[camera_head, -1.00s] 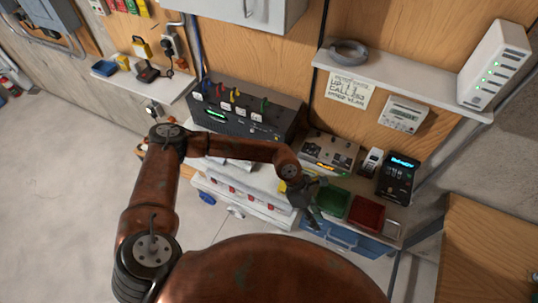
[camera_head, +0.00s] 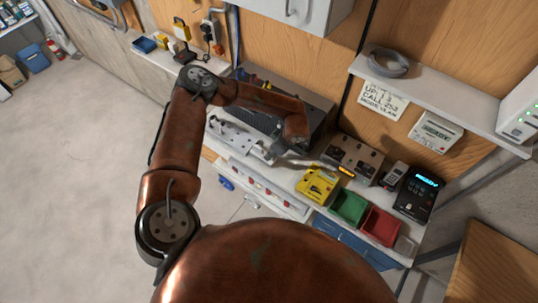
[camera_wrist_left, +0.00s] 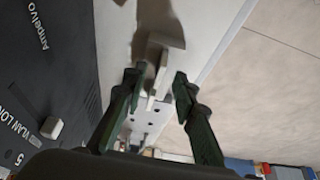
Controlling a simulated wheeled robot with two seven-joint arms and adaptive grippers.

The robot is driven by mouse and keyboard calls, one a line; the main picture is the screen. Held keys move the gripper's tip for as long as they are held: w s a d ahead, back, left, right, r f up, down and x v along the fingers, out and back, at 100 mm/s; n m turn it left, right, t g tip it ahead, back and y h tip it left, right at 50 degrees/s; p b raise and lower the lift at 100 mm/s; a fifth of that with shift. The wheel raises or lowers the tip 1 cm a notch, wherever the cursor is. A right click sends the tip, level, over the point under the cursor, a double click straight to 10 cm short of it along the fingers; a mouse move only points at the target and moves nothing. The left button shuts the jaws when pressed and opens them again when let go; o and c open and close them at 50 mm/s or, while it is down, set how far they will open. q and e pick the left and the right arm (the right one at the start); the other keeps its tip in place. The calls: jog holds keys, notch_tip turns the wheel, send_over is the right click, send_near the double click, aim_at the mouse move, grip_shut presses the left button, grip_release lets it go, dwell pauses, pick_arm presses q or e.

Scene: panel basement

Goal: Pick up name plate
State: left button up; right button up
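My left arm reaches over the bench from the left, and its gripper (camera_head: 268,153) is low over the bench top in front of the black panel box. In the left wrist view the two dark fingers of my left gripper (camera_wrist_left: 156,78) stand apart. A small pale, upright piece (camera_wrist_left: 157,55) shows between and just beyond the fingertips; contact is not clear. I cannot tell whether it is the name plate. A pale plate with dark holes (camera_wrist_left: 145,118) shows behind, between the fingers. My right gripper is out of view.
The black panel box (camera_wrist_left: 45,70), lettered "Ampelvo", stands close beside the fingers. A yellow device (camera_head: 317,184), a green bin (camera_head: 349,207) and a red bin (camera_head: 381,226) sit along the bench to the right. A shelf (camera_head: 440,95) juts out above.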

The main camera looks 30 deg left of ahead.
pick_arm(q)
jog(key=shift+x, duration=1.1)
jog(key=shift+c, duration=0.7)
grip_shut()
jog(key=shift+r, duration=0.1)
jog(key=shift+r, duration=0.55)
jog(key=s+d+r+b, duration=0.5)
jog(key=s+d+r, duration=0.1)
jog(key=s+r, duration=0.5)
jog(key=shift+s+d+r, duration=0.2)
jog(key=shift+s+r, duration=0.2)
jog(key=shift+s, duration=0.4)
